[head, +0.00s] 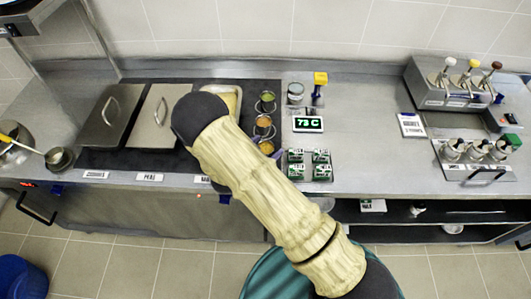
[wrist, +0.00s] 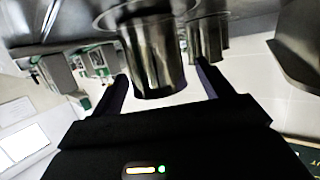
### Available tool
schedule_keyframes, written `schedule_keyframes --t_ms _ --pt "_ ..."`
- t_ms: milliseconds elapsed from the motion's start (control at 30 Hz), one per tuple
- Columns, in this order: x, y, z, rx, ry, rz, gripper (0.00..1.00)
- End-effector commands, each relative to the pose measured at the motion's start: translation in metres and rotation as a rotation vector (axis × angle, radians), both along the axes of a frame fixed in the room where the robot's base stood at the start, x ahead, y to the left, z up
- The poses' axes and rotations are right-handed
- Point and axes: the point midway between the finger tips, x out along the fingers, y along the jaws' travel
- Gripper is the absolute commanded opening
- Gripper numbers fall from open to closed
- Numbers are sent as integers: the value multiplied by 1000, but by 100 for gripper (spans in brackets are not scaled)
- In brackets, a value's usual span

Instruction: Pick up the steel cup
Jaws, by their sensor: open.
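A shiny steel cup (wrist: 155,55) with a wide flange fills the upper middle of the wrist view. My gripper (wrist: 162,86) is open, with one dark finger on each side of the cup's near end. A gap shows on the right side; the left finger looks close to the cup, and I cannot tell whether it touches. A second steel cup (wrist: 206,40) stands just behind to the right.
Green-labelled boxes (head: 310,165) and a temperature display (head: 308,124) stand right of my arm. Lidded wells (head: 112,115) lie to the left. The counter (head: 370,150) between is clear.

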Motion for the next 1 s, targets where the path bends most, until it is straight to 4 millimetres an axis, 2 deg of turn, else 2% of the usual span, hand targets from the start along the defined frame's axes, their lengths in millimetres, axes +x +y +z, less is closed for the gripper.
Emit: schedule_keyframes --t_ms 67,333,667,867,1000 --pt "0 0 0 0 0 0 78" --pt "0 0 0 0 0 0 26" --pt "0 0 3 0 -1 0 25" --pt "0 0 21 3 -3 -1 25" --pt "1 0 43 4 -4 -2 25"
